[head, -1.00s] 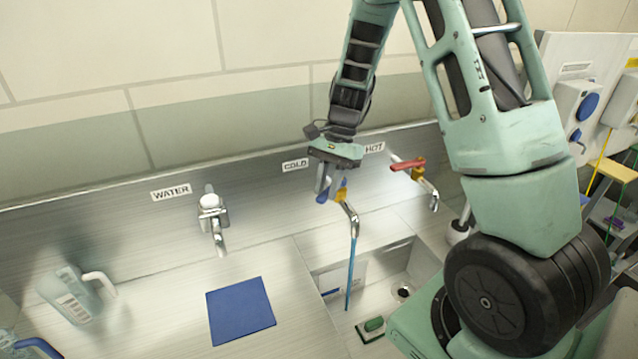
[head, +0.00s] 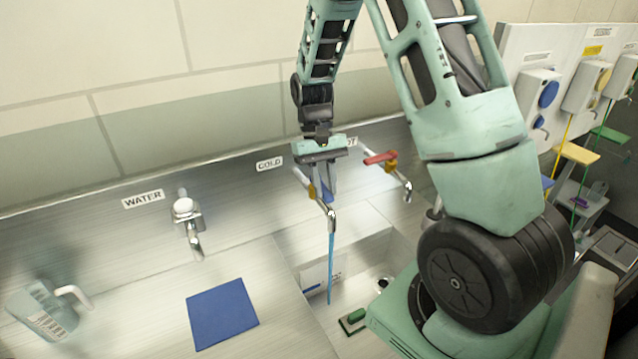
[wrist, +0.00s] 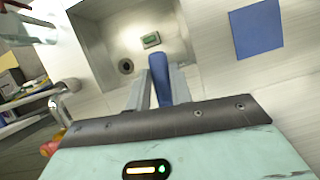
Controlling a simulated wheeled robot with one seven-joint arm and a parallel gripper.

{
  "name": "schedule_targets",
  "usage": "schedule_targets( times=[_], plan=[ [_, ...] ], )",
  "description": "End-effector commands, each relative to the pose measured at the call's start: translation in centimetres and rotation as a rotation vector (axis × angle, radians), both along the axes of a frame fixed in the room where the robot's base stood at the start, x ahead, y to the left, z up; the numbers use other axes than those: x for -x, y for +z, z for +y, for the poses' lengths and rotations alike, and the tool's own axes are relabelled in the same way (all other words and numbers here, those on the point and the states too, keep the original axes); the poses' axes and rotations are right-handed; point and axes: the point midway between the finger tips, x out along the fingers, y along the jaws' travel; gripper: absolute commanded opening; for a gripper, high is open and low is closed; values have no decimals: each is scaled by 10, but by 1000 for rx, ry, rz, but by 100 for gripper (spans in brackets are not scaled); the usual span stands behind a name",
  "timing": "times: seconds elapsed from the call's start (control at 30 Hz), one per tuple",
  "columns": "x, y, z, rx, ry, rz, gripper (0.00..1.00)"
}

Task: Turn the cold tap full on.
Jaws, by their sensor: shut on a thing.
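The cold tap (head: 331,215) sticks out from the steel wall panel below the COLD label (head: 269,164), with a brass-coloured valve (head: 311,190) on its pipe. A blue stream of water (head: 331,268) runs from its spout into the sink. My gripper (head: 323,192) is at this tap, its fingers pointing down. It is shut on the blue handle (wrist: 161,82), which shows between the two fingers in the wrist view. The fingers hide part of the handle in the head view.
The hot tap with a red handle (head: 380,157) is close on the right. A WATER tap (head: 188,215) stands to the left. A blue mat (head: 222,314) and a bottle (head: 45,312) are on the counter. A green brush (head: 352,320) lies in the sink.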

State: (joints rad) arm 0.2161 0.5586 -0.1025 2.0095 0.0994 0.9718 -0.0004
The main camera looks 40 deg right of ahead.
Motion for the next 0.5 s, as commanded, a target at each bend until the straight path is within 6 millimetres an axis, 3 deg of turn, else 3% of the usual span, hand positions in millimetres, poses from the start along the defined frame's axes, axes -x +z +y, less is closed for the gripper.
schedule_targets(
  times=[0.5],
  plan=[
    [1,1,-9,2,137,-3,0]
  ],
)
